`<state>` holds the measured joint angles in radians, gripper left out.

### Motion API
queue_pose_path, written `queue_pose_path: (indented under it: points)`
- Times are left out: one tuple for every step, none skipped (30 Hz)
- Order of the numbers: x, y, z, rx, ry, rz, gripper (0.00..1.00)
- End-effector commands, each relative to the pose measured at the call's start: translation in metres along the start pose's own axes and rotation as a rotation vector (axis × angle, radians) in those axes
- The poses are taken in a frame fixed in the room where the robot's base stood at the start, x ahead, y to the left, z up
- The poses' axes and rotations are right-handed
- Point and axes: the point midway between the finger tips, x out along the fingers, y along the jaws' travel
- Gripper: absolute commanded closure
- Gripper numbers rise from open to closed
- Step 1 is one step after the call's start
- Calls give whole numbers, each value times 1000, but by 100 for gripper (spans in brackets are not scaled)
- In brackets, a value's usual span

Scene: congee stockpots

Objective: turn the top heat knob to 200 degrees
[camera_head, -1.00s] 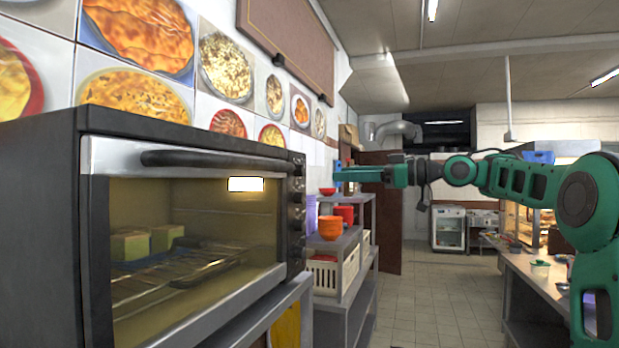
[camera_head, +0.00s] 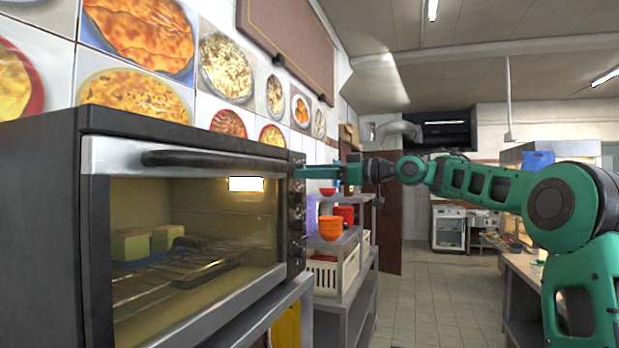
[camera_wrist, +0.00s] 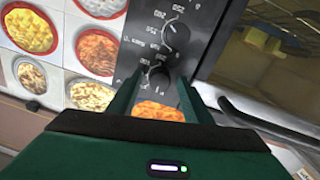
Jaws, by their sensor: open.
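The black oven (camera_head: 190,128) has a dark control panel (camera_head: 296,255) with a column of knobs down the right side of its front. My gripper (camera_head: 304,172) reaches in from the right, its fingertips at the upper part of this panel. The wrist view sees the panel upside down. There the top heat knob (camera_wrist: 159,77), dark with a pale mark, shows between the tips of my open gripper (camera_wrist: 161,80). I cannot tell whether the fingers touch it. Another knob (camera_wrist: 176,35) with printed numbers around it lies just beyond. The top knob's exact setting is too small to read.
The oven door handle (camera_head: 215,160) runs beside the panel. A metal shelf (camera_head: 345,241) with orange bowls (camera_head: 330,228) and a cream crate (camera_head: 323,276) stands just right of the oven. The aisle floor (camera_head: 425,300) is clear.

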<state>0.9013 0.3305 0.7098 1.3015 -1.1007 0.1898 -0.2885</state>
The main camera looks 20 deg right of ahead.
Motion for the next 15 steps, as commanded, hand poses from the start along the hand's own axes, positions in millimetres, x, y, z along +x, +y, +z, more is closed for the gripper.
queue_pose_path:
  points:
    - [0, 0, 0, 0, 0, 0, 55]
    - [0, 0, 0, 0, 0, 0, 55]
    - [0, 0, 0, 0, 0, 0, 55]
    - [0, 0, 0, 0, 0, 1, 55]
    - [0, 0, 0, 0, 0, 1, 55]
    - [0, 0, 0, 0, 0, 1, 57]
    - [0, 0, 0, 0, 0, 1, 64]
    - [0, 0, 0, 0, 0, 1, 71]
    - [0, 0, 0, 0, 0, 1, 81]
    - [0, 0, 0, 1, 0, 1, 88]
    - [0, 1, 0, 1, 0, 1, 95]
    - [0, 1, 0, 1, 0, 1, 96]
    - [0, 1, 0, 1, 0, 2, 96]
    - [0, 1, 0, 1, 0, 2, 96]
    - [0, 1, 0, 1, 0, 2, 96]
